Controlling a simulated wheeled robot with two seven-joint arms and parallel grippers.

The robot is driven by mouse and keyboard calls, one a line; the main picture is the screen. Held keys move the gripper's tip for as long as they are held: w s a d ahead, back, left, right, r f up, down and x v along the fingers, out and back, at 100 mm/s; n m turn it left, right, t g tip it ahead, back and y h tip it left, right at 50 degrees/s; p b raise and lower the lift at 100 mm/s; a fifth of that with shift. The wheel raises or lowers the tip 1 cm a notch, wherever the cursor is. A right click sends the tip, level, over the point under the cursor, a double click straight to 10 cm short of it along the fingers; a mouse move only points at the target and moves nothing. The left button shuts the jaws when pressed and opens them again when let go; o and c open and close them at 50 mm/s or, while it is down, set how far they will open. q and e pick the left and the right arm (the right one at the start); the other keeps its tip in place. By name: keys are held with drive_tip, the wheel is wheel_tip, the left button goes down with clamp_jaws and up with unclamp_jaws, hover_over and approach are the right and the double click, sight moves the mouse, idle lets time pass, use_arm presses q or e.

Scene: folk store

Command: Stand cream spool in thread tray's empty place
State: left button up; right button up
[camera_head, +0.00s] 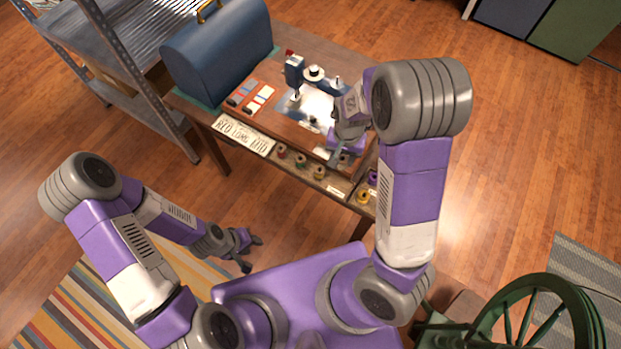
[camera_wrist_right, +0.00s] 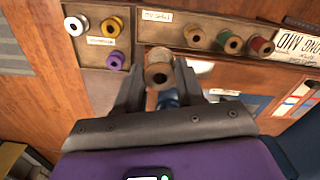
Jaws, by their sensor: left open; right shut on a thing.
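In the head view my right gripper (camera_head: 342,150) is over the table's front edge, and the spool is not clear there. A long wooden tray (camera_wrist_right: 168,36) lies beyond the fingertips, with a gold-brown spool (camera_wrist_right: 194,36), a green spool (camera_wrist_right: 229,42) and a red spool (camera_wrist_right: 261,47). Bare space shows left of the gold-brown spool, partly behind the held spool. My left gripper (camera_head: 246,252) is open and empty, low beside the table.
Another section holds a white spool (camera_wrist_right: 76,25), a yellow spool (camera_wrist_right: 111,27) and a purple spool (camera_wrist_right: 115,60). A green spinning wheel (camera_head: 540,310) stands at lower right.

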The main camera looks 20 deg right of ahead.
sight(344, 161)
drive_tip(key=f+b, duration=0.1)
drive_tip(key=s+f+b, duration=0.1)
drive_tip(key=f, duration=0.1)
use_arm(q)
wheel_tip(344, 161, down, 7)
drive_tip(key=b, duration=0.3)
drive_tip(key=shift+b, duration=0.35)
use_arm(e)
wheel_tip(344, 161, down, 10)
drive_tip(key=shift+d+r, duration=0.1)
drive_tip(key=o, duration=0.7)
drive_tip(key=shift+o, duration=0.2)
